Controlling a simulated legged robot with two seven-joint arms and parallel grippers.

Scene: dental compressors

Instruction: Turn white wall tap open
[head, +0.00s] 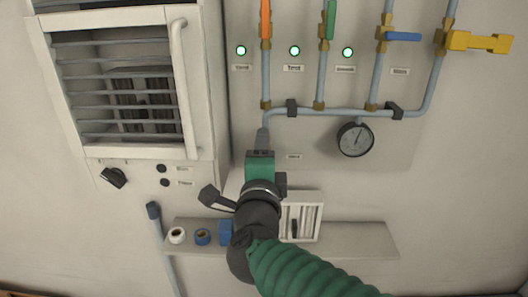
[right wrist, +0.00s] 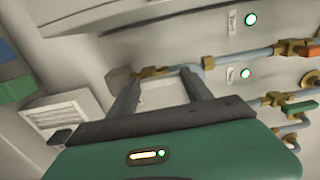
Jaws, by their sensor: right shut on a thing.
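The white wall tap is hidden behind my right gripper (head: 262,150) in the head view, where a grey pipe (head: 262,138) runs down to the gripper's tip. In the right wrist view my two dark fingers (right wrist: 160,88) reach to a brass fitting (right wrist: 152,72) on the pipe. A pale white piece (right wrist: 163,95), which looks like the tap's handle, shows between the fingers. My right gripper is shut on it. How far the handle is turned cannot be told. My left gripper is in neither view.
Orange (head: 265,18), green (head: 331,18), blue (head: 403,37) and yellow (head: 480,42) tap handles sit above. A round gauge (head: 355,139) hangs right of my gripper. A shelf (head: 360,240) with tape rolls is below, and a louvred cabinet (head: 125,85) stands left.

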